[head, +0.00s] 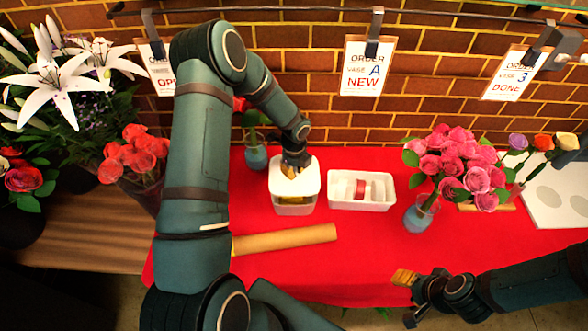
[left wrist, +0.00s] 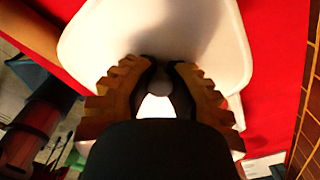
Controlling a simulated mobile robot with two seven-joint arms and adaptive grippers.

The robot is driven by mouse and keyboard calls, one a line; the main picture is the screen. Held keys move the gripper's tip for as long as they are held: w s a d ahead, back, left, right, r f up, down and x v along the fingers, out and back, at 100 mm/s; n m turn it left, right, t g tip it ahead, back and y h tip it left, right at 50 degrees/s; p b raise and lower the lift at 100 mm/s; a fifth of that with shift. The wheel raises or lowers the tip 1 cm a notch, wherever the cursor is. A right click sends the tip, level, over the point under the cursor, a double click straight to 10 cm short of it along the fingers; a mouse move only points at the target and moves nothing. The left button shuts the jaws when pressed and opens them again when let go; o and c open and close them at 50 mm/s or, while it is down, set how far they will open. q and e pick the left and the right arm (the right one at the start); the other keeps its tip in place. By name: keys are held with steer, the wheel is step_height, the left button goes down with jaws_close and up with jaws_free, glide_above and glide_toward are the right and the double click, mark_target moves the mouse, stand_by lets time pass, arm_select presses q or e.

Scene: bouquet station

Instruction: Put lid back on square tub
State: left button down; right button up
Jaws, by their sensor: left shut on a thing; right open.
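The square tub (head: 294,206) is a see-through container on the red cloth, with something yellowish inside. The white lid (head: 306,181) lies over the tub's top; whether it is fully seated I cannot tell. My left gripper (head: 291,170) is above the lid, shut on its small knob. In the left wrist view the lid (left wrist: 205,30) fills the upper middle, and the fingers of my left gripper (left wrist: 160,90) close around the grey knob (left wrist: 158,88). My right gripper (head: 408,298) is open and empty at the table's front edge, lower right.
A white tray (head: 340,205) with a red-banded roll stands right of the tub. A brown paper roll (head: 290,239) lies in front. A vase of pink roses (head: 420,216) stands farther right, a small blue vase (head: 256,157) behind left. Order cards hang on the brick wall.

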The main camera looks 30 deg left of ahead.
arm_select(q)
steer(key=shift+f+b, duration=1.8)
steer(key=shift+f, duration=0.95)
arm_select(e)
step_height(320, 180, down, 4)
steer(key=shift+a+f, duration=0.15)
arm_select(q)
steer(key=shift+f+b, duration=0.25)
steer(key=shift+b, duration=0.2)
arm_select(e)
steer(key=shift+f, duration=0.45)
arm_select(q)
steer(key=shift+c, duration=1.7)
jaws_free()
steer(key=shift+r, duration=0.1)
steer(key=shift+r+p, duration=2.35)
steer(key=shift+r, duration=1.1)
arm_select(e)
step_height(320, 180, up, 5)
steer(key=shift+f, duration=0.15)
